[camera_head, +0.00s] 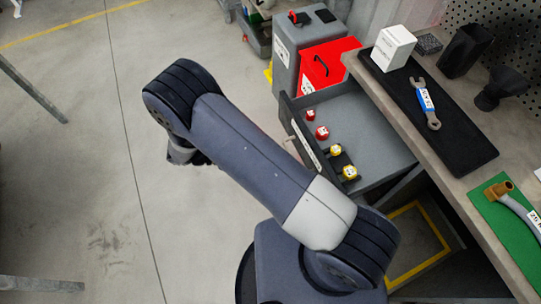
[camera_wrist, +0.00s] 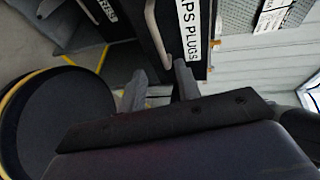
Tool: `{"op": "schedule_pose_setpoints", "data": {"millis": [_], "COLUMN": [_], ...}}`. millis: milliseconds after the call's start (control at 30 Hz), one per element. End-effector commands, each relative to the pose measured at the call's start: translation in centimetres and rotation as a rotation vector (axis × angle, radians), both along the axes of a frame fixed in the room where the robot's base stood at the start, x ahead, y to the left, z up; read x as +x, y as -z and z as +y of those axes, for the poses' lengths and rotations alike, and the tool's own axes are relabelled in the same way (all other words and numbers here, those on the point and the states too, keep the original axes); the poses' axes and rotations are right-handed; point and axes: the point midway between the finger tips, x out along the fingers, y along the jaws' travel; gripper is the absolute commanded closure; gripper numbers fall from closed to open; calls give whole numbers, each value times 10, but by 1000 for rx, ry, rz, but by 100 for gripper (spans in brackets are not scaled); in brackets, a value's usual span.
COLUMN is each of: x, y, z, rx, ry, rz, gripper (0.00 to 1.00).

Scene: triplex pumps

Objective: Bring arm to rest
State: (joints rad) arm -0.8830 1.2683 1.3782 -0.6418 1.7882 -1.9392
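Ahead of the fingers is a dark drawer front with a "PS PLUGS" label (camera_wrist: 189,32) and a metal handle (camera_wrist: 153,32). The fingertips look apart from the handle, though the exact distance is unclear.
The workbench (camera_head: 455,160) carries a white box (camera_head: 393,47), a wrench (camera_head: 427,105) and a hose on a green mat (camera_head: 490,215).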

Motion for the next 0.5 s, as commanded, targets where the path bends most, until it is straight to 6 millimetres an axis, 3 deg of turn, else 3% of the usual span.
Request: {"op": "schedule_pose_setpoints", "data": {"millis": [500], "x": [0], "y": [-1], "z": [-1], "rx": [-2], "ry": [1], "rz": [1], "gripper": [68]}}
